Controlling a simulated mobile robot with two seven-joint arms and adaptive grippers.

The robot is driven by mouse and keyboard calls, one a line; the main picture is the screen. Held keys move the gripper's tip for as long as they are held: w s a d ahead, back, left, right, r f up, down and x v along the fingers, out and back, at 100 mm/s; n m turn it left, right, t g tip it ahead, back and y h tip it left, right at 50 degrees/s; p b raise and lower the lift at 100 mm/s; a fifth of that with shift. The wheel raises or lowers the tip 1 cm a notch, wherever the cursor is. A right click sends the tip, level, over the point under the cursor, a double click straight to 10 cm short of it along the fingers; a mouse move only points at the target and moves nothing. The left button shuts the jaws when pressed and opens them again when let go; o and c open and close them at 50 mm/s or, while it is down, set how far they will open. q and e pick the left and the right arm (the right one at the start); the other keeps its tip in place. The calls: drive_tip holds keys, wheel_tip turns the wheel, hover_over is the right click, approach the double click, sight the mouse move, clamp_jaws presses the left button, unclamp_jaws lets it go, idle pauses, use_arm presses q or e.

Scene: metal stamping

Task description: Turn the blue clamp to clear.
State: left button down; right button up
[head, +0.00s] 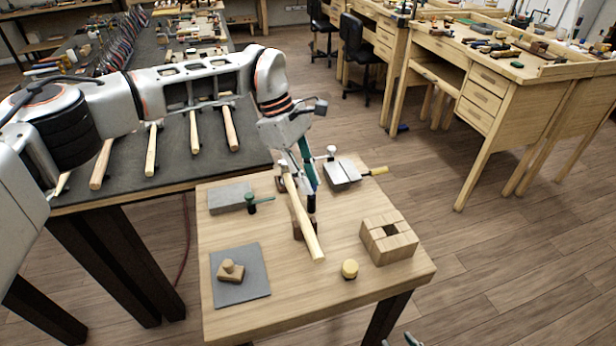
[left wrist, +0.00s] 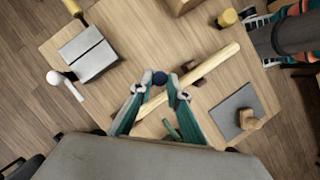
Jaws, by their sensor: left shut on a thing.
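The blue clamp (left wrist: 159,78) shows as a dark blue round knob in the left wrist view. In the head view its dark lower part (head: 311,203) stands beside the hammer handle. My left gripper (head: 307,185) points down over the small table and is shut on the clamp; its teal fingertips (left wrist: 160,87) sit on either side of the knob. The pale hammer handle (head: 306,225) lies slanted across a brown wooden support, close by the fingers, and hides part of the clamp. My right gripper (head: 399,341) shows only its tips at the bottom edge, apart from each other.
A green clamp (head: 252,201) stands by a grey slab (head: 228,195). A wooden block frame (head: 402,244), yellow knob (head: 349,269) and grey mat (head: 256,287) occupy the front. Several hammers lie on the left bench.

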use_arm(q)
drive_tip(key=c, duration=1.9)
unclamp_jaws()
drive_tip(key=shift+r, duration=0.15)
drive_tip(key=v, duration=1.1)
drive_tip(key=shift+w+a+r, duration=0.15)
drive_tip(key=shift+a+r, duration=0.1)
drive_tip(key=shift+r, duration=0.1)
